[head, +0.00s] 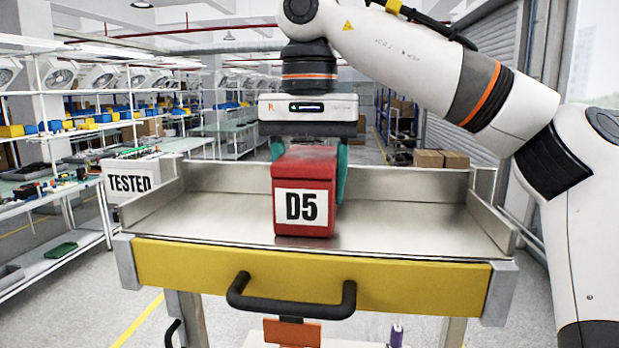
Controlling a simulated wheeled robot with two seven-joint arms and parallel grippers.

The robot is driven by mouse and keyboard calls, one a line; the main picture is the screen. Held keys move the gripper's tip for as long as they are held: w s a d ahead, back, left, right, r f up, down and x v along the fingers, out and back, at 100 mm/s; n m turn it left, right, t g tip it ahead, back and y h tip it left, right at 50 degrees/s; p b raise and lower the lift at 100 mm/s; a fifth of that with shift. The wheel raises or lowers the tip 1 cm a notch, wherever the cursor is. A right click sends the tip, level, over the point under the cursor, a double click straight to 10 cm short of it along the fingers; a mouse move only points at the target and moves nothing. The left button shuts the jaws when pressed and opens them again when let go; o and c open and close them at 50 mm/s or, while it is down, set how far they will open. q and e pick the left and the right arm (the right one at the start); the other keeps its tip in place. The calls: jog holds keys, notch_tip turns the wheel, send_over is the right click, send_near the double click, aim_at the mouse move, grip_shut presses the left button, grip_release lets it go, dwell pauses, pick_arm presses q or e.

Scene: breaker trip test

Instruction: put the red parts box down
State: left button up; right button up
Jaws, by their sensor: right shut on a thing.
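The red parts box (305,168) has a white label reading D5 and is upright in the middle of the head view. My right gripper (308,150) comes down from above and is shut on it, with teal fingers at its sides. The box is over the metal tray top (408,215) of a cart, near its front edge. Its bottom looks at or very close to the tray surface; I cannot tell whether it touches. My left gripper is not in view.
The tray has raised metal walls at the back and sides, and bare room left and right of the box. A yellow front panel (190,268) carries a black handle (290,305). A TESTED sign (130,183) stands at the left. Shelving lines the left background.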

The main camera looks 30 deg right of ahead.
jog(key=shift+a, duration=0.1)
jog(key=o, duration=1.1)
jog(key=shift+s, duration=0.15)
jog(key=shift+c, duration=0.2)
jog(key=shift+o, duration=0.6)
jog(key=shift+f, duration=0.1)
notch_tip(320, 180, up, 7)
jog(key=shift+a, duration=0.1)
jog(key=shift+r, duration=0.4)
